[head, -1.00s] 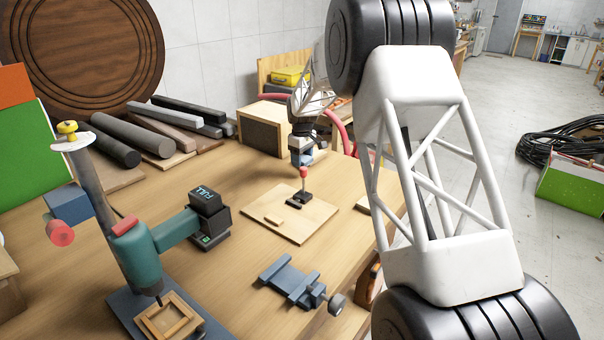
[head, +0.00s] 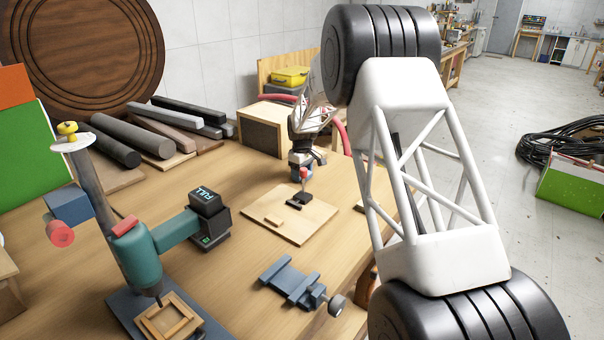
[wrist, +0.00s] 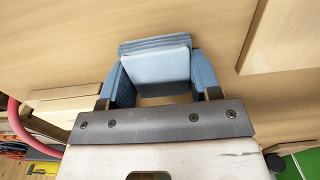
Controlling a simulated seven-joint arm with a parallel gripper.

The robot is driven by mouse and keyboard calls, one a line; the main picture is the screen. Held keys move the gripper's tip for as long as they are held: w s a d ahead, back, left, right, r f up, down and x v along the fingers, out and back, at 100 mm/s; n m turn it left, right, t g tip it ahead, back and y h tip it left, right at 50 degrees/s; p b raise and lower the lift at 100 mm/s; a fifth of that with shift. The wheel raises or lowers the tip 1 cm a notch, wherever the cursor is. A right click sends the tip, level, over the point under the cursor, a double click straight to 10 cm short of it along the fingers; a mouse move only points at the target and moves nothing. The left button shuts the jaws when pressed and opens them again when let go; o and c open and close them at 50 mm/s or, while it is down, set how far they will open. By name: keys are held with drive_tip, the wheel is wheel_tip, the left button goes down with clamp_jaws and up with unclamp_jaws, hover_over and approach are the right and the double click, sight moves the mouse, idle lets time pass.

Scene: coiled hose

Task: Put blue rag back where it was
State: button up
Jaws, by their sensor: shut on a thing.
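The blue rag (wrist: 155,66) is a folded, layered pad between the two blue fingers of my gripper (wrist: 160,82) in the wrist view. My gripper is shut on it, and the wooden table top (wrist: 60,40) shows around it. I cannot tell whether the rag touches the table. In the head view my gripper (head: 302,166) is low over the table, behind a red-handled clamp (head: 303,182) that partly hides it. Only a little blue shows there, so the rag is not clear in that view.
The clamp stands on a thin wooden board (head: 285,225). A wooden box (head: 265,130) and a red hose (head: 343,136) are behind. A blue vise (head: 290,280) and a teal drill press (head: 143,255) are nearer. Table between the bars (head: 165,140) and board is clear.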

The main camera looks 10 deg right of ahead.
drive_tip(key=shift+f, duration=0.2)
drive_tip(key=o, duration=0.7)
wheel_tip(320, 180, up, 12)
drive_tip(key=shift+r, duration=0.1)
idle(0.6)
idle(0.7)
